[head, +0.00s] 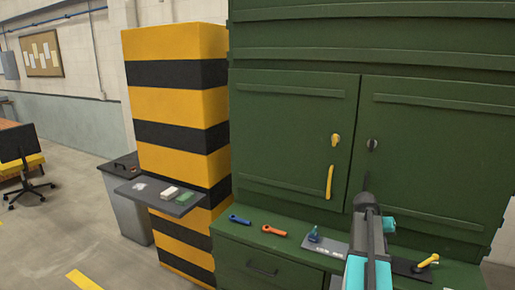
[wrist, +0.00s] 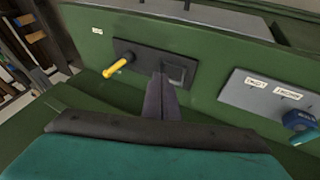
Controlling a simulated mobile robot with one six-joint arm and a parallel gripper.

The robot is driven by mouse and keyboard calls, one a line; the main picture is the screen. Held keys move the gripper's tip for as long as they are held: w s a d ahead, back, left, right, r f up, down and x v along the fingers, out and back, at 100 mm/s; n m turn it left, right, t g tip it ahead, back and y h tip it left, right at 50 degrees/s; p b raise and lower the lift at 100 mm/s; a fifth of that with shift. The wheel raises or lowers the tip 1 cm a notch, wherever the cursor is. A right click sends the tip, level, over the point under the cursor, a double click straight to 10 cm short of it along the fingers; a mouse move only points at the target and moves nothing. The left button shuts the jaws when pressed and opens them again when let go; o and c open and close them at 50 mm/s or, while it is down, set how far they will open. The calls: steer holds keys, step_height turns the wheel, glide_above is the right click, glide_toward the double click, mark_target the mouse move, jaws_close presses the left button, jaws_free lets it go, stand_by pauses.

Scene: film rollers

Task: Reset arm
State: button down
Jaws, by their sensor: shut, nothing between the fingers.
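My arm reaches up from the bottom right of the head view, in front of the green cabinet (head: 300,140). My gripper (wrist: 163,85) is shut and empty in the wrist view, its two dark fingers together. It points toward a dark plate (wrist: 150,62) with a yellow lever (wrist: 118,67) on the green surface. I cannot tell whether the fingertips touch the plate. The yellow lever also shows in the head view (head: 428,261), right of my arm.
A grey labelled panel (wrist: 262,95) with a blue knob (wrist: 298,120) is to the right in the wrist view. Blue (head: 239,219) and orange (head: 274,231) tools lie on the cabinet's ledge. A striped pillar (head: 180,110) with a small shelf (head: 135,192) stands left.

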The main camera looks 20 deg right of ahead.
steer(key=w+a+f+n+t+y, duration=0.15)
steer(key=w+a+f, duration=0.3)
steer(key=a, duration=0.45)
steer(key=w+a+f+n+y, duration=0.1)
steer(key=w+a+f+n, duration=0.3)
steer(key=a, duration=0.6)
steer(key=w+a+f+y, duration=0.1)
steer(key=w+a+f, duration=0.1)
steer(key=a+f, duration=0.5)
steer(key=s+a+f+n+y, duration=0.1)
steer(key=s+a+f+n, duration=0.15)
steer(key=a, duration=0.85)
steer(key=s+a+f+n+y, duration=0.1)
steer(key=a+f, duration=0.3)
steer(key=a, duration=0.6)
steer(key=s+a+f+n+y, duration=0.1)
steer(key=a+f, duration=0.2)
steer(key=a, duration=0.8)
steer(key=s+f+g+b, duration=0.6)
steer(key=s+f+b, duration=0.4)
steer(key=s+f, duration=1.6)
step_height(320, 180, down, 2)
steer(key=shift+s+a+f, duration=0.1)
steer(key=shift+s+a, duration=0.05)
steer(key=shift+s, duration=0.1)
steer(key=shift+n, duration=0.3)
